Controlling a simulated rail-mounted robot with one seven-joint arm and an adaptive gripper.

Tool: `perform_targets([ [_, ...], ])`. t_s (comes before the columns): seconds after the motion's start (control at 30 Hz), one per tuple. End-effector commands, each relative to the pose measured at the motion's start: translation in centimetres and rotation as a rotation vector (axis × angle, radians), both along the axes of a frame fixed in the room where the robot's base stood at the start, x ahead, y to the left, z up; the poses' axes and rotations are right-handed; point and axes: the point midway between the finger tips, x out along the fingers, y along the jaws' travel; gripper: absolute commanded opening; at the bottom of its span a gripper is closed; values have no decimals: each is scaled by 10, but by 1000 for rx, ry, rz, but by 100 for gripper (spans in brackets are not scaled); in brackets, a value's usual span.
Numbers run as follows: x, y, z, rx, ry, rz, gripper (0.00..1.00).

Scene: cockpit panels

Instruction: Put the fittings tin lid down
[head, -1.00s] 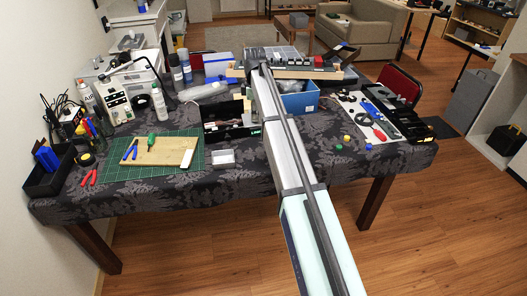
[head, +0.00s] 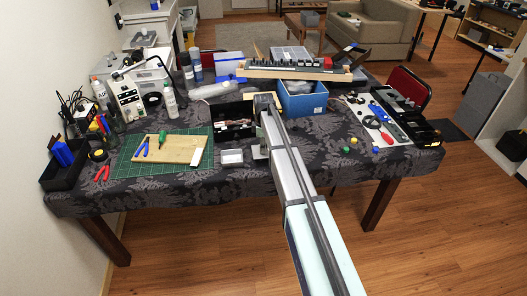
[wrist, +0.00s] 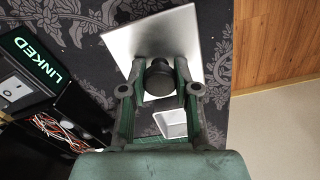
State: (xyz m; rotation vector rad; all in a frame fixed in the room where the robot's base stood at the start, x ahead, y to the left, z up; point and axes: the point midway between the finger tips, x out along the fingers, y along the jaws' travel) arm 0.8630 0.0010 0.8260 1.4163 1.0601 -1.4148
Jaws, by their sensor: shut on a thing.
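In the wrist view my gripper (wrist: 160,88) is shut on the black knob of a square, flat silver lid (wrist: 202,40). The lid lies across the upper middle of that view, above the dark patterned cloth. In the head view only a grey piece of the lid (head: 259,153) shows beside my arm. A small pale open tin (head: 231,157) stands on the cloth just left of it. The tin also shows between my fingers in the wrist view (wrist: 172,123), partly hidden. The lid is beside the tin, not over it. I cannot tell whether the lid touches the cloth.
A black box (head: 222,112) with wires inside stands behind the tin; its LINKED panel (wrist: 32,60) shows in the wrist view. A green mat (head: 125,166) with a wooden board (head: 183,149) lies left. A blue bin (head: 303,103) stands behind my arm. Cloth toward the front edge is clear.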

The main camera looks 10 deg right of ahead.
Motion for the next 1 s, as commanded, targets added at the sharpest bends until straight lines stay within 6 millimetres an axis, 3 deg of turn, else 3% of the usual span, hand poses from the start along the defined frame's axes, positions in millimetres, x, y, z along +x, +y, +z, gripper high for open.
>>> perform_targets([
  [0.2,0,0,-28,0,2,0,0],
  [0.63,0,0,-35,0,1,0,0],
  [0.67,0,0,-34,0,0,0,41],
  [0.7,0,0,-34,0,0,0,55],
  [1.0,0,0,-34,0,0,0,55],
])
